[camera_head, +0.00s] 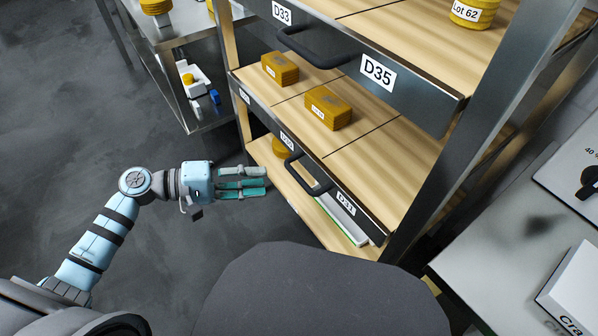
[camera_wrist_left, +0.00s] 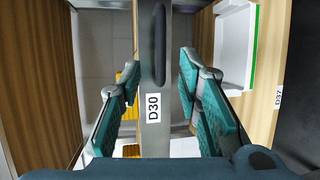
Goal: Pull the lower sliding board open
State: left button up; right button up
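The lower sliding board (camera_head: 376,163) is a wooden shelf with a dark metal front. It carries yellow-brown cheese blocks. Its black handle (camera_head: 311,178) sits on that front between two white labels. In the left wrist view the front strip, labelled D30, runs vertically through the middle, with the handle (camera_wrist_left: 159,48) in its upper part. My left gripper (camera_head: 266,183) is in front of the board, to the left of the handle, pointing at the rack. Its teal fingers (camera_wrist_left: 161,66) are open, one on each side of the strip in the picture, and hold nothing. My right gripper is not in view.
An upper board (camera_head: 434,103) labelled D35 has its own black handle (camera_head: 318,48). Below the lower board, a bottom shelf (camera_head: 277,176) holds a white tray with a green edge (camera_head: 344,219). A metal table (camera_head: 520,235) stands at the right. The floor at left is clear.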

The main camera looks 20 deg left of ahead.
aim_at(298, 176)
pick_arm(q)
jog(key=b+x, duration=0.1)
jog(key=x, duration=0.9)
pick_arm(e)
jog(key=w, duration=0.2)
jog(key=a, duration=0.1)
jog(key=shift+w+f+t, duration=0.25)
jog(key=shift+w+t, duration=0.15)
pick_arm(q)
grip_shut()
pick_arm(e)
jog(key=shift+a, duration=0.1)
